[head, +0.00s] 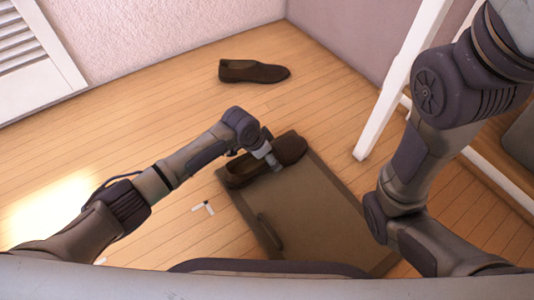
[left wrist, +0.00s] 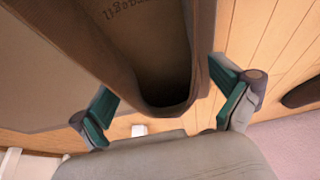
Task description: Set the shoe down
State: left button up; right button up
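A brown slip-on shoe (head: 240,174) lies upright at the far end of a flat grey-brown board (head: 315,215). My left gripper (head: 262,157) is low over this shoe. In the left wrist view, the shoe's dark opening and rounded heel (left wrist: 165,112) sit between the spread green-padded fingers (left wrist: 164,100). Slivers of floor show between heel and fingers, and I see no clear grip. The matching brown shoe (head: 253,72) lies on the wood floor near the far wall. My right arm comes in at the right; its gripper is out of view.
A small white piece (head: 203,207) lies on the floor left of the board. A short dark bar (head: 270,232) is on the board's near left part. White slanted frame posts (head: 402,80) stand at the right. A white louvered panel (head: 35,60) is at the upper left. Floor between the shoes is clear.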

pick_arm(q)
jog(key=shift+r, duration=0.1)
jog(key=p+v, duration=0.9)
jog(key=v, duration=0.3)
jog(key=shift+d+r, duration=0.1)
